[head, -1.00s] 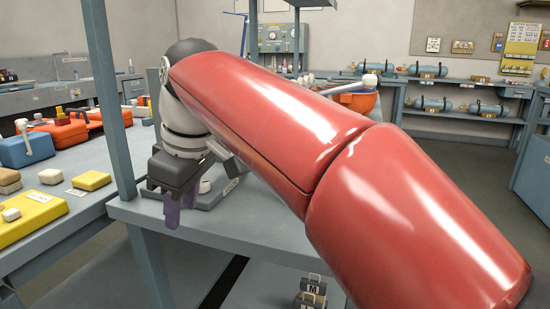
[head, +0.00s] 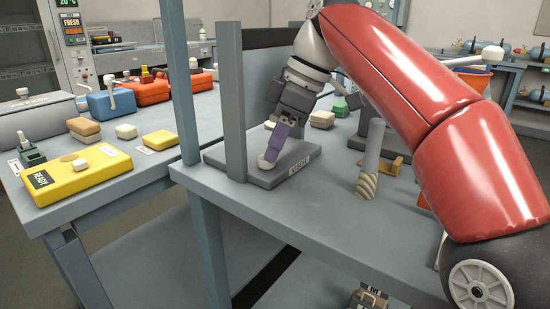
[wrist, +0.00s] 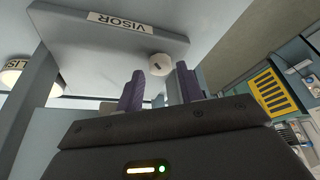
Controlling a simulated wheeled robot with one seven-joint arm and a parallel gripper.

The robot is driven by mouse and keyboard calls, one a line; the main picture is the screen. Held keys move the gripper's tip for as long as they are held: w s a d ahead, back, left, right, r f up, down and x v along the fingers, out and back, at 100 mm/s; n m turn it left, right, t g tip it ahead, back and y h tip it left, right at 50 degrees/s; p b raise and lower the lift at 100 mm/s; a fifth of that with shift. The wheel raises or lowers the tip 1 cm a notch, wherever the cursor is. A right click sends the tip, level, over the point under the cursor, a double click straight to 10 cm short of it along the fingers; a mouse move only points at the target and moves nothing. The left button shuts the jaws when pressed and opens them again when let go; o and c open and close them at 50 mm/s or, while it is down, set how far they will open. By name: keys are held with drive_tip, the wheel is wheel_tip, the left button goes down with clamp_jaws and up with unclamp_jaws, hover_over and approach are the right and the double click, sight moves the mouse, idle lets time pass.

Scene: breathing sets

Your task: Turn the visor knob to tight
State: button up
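A grey upright post (head: 178,90) stands left of the visor stand. A grey cylinder with a beige ribbed lower part (head: 370,160) stands to its right on the bench (head: 300,210). A yellow case (head: 75,178) lies on the left bench. Free bench surface lies in front of the stand.

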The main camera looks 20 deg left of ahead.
drive_tip(key=shift+x, duration=1.05)
drive_tip(key=shift+c, duration=0.3)
drive_tip(key=c, duration=0.6)
drive_tip(key=shift+c, duration=0.2)
drive_tip(key=shift+m, duration=0.3)
drive_tip(key=m, duration=0.1)
drive_tip(key=m+t, duration=0.1)
drive_tip(key=m, duration=0.1)
drive_tip(key=m+t+p, duration=0.1)
drive_tip(key=shift+s+r+m, duration=0.1)
drive_tip(key=shift+s+m, duration=0.2)
drive_tip(key=shift+s+m+t+p, duration=0.1)
drive_tip(key=shift+m+t+p, duration=0.7)
drive_tip(key=shift+m, duration=1.1)
